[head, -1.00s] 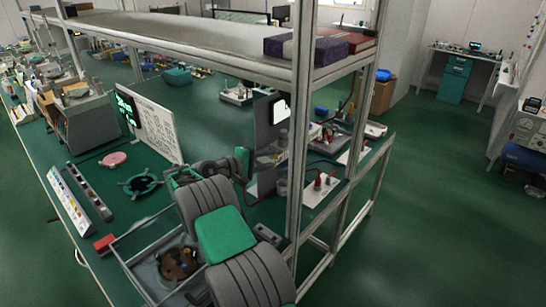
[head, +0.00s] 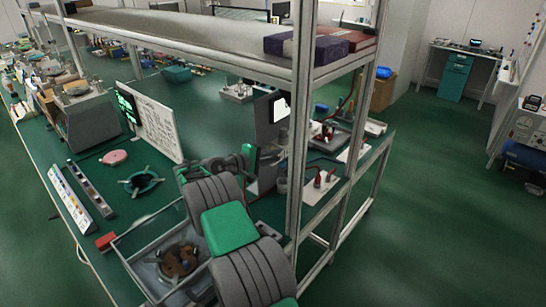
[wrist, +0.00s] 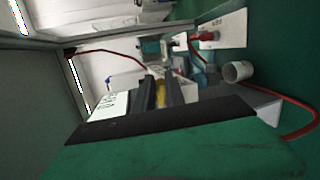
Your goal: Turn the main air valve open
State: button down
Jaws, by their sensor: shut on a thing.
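In the wrist view my gripper (wrist: 161,92) has its two dark fingers closed around a small yellow piece (wrist: 161,95). The fingers hide most of it, and I cannot tell for sure whether it is the main air valve's handle. A white plate with dark lettering (wrist: 110,106) is just left of the fingers. A red-handled fitting (wrist: 203,37) sits on another white plate (wrist: 228,30), up and to the right, apart from the fingers. A red-handled fitting on a plate also shows in the head view (head: 318,179). There my fingers are hidden behind my arm and the shelf post.
A shelf post (head: 301,110) stands close to my arm. A dark upright panel (head: 266,125) is beside it. A red hose (wrist: 294,102) and a pale cylinder (wrist: 237,71) lie right of my fingers. The floor (head: 430,200) at right is clear.

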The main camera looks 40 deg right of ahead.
dwell(0.3)
jog(key=shift+w+a+r+m+g+b, duration=0.1)
jog(key=shift+w+a+m+g+b, duration=0.1)
jog(key=shift+m+g+b, duration=0.25)
jog(key=shift+w+a+m+g+b, duration=0.1)
jog(key=shift+w+m+g+b, duration=0.05)
jog(key=shift+m+g+b, duration=0.25)
jog(key=c, duration=1.4)
grip_release()
